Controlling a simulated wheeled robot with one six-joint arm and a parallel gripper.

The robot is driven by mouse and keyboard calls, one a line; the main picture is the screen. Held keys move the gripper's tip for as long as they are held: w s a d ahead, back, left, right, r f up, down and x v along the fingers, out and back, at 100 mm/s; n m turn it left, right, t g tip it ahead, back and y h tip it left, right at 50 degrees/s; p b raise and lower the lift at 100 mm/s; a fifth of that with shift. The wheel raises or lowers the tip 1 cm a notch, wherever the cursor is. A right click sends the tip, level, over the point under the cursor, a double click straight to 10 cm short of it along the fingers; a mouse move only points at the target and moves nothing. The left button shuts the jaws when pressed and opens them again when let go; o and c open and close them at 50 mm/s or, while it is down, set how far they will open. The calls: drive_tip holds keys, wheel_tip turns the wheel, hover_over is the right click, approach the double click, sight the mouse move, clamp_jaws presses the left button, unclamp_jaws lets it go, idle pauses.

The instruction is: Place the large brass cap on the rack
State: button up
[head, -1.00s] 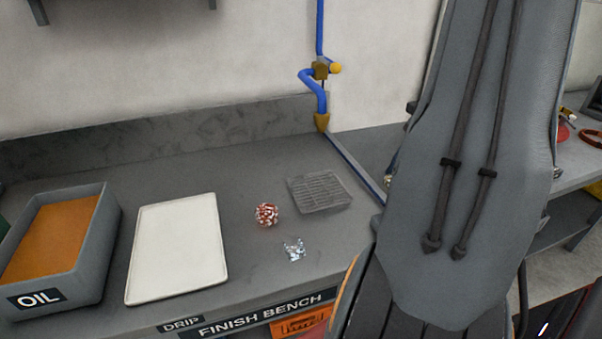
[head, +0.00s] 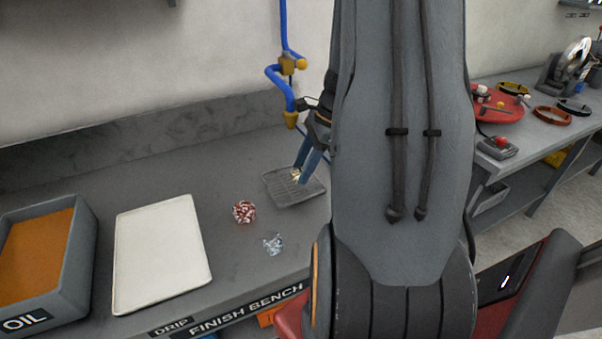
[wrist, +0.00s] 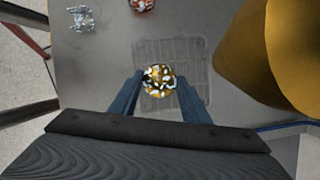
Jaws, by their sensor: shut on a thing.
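My gripper (head: 305,174) is over the grey slatted rack (head: 283,194) on the bench, its blue fingers pointing down. In the wrist view my gripper (wrist: 159,88) is shut on the brass cap (wrist: 158,81), a round gold piece with white glints between the fingertips. The cap (head: 296,175) shows small in the head view. The rack (wrist: 185,55) lies below and beyond it in the wrist view. I cannot tell whether the cap touches the rack.
A white tray (head: 160,255) and an oil bin (head: 75,265) stand further left. A blue pipe with a yellow nozzle (head: 290,118) hangs close behind the gripper.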

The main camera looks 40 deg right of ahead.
drive_tip(key=shift+w+a+f, duration=0.15)
drive_tip(key=shift+w+a, duration=0.05)
drive_tip(key=shift+a, duration=0.3)
drive_tip(key=shift+f+p, duration=0.6)
drive_tip(key=shift+f, duration=1.05)
drive_tip(key=o, duration=1.1)
drive_tip(key=shift+f, duration=0.15)
drive_tip(key=b+v, duration=0.2)
drive_tip(key=v, duration=1)
drive_tip(key=shift+b, duration=0.3)
drive_tip(key=shift+s, duration=0.15)
